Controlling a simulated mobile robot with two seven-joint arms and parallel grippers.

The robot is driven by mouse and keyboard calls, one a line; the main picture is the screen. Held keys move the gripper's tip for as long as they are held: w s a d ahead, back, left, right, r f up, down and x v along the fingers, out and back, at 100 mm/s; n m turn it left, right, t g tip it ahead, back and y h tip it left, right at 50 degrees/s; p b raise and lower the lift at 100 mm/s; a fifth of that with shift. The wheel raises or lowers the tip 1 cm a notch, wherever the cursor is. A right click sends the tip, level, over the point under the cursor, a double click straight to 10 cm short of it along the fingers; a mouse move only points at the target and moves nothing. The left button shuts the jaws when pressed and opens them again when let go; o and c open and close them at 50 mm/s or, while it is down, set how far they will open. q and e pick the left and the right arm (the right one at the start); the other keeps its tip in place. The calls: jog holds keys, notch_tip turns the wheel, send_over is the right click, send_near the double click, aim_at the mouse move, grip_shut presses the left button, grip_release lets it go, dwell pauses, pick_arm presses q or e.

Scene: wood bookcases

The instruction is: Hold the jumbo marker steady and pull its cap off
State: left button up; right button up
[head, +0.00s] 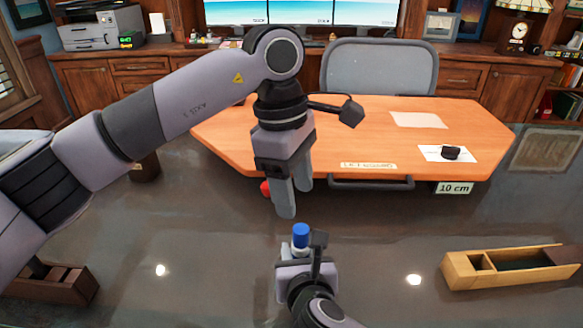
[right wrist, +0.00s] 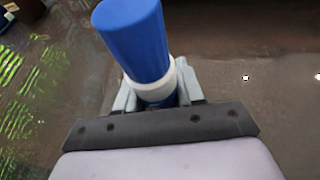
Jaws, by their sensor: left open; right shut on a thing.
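The jumbo marker stands upright in my right gripper (right wrist: 155,98). Its blue cap (head: 301,236) points up in the head view and fills the upper middle of the right wrist view (right wrist: 133,38). A white band (right wrist: 158,83) shows below the cap, with a little blue under it between the fingers. The rest of the marker is hidden by my gripper. My right gripper is shut on the marker below the cap. My left gripper (head: 296,202) points down just above the cap, a little to its left. Its fingers are apart and empty, and a gap shows between them and the cap.
An orange wood desk (head: 350,135) with a dark object (head: 451,153) on a white sheet stands behind the grippers. A wooden tray (head: 512,266) is at the right and a brown box (head: 62,283) at the lower left. Dark, shiny surface lies around the grippers.

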aim_at(301, 228)
pick_arm(q)
jog(key=f, duration=0.5)
jog(key=d+f, duration=0.1)
jog(key=f, duration=0.2)
jog(key=shift+s+d+f, duration=0.1)
jog(key=shift+s+f, duration=0.15)
jog(key=shift+f, duration=0.05)
jog(key=shift+r, duration=0.1)
grip_shut()
